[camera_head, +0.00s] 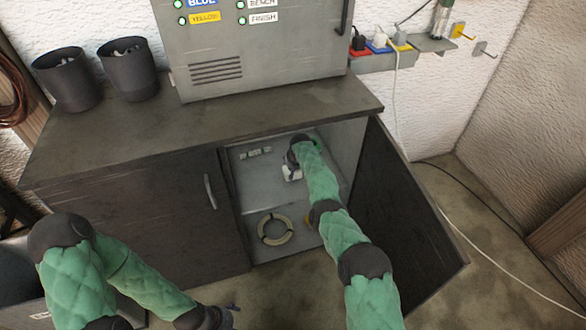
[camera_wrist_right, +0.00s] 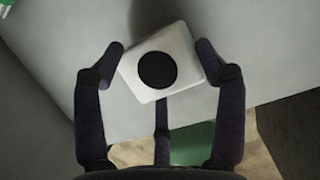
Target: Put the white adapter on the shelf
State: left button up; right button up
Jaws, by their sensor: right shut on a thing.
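The white adapter (camera_head: 291,174) is a small white block inside the open cabinet. In the right wrist view the adapter (camera_wrist_right: 160,66) shows a round black face between dark fingers. My right gripper (camera_head: 293,164) is shut on it, reaching into the cabinet over the grey shelf (camera_head: 257,187). The shelf surface (camera_wrist_right: 60,40) lies behind the adapter in the wrist view; I cannot tell whether they touch. My left gripper (camera_head: 228,313) is low in the head view, outside the cabinet; its fingers are too unclear to tell if open.
Small pale items (camera_head: 256,152) sit toward the shelf's back left. A pale ring (camera_head: 275,229) lies in the compartment below. The open right door (camera_head: 405,215) stands beside my right arm; the left door (camera_head: 150,220) is closed. The shelf's left front is clear.

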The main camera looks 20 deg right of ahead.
jog(key=shift+f, duration=0.2)
jog(key=o, duration=1.6)
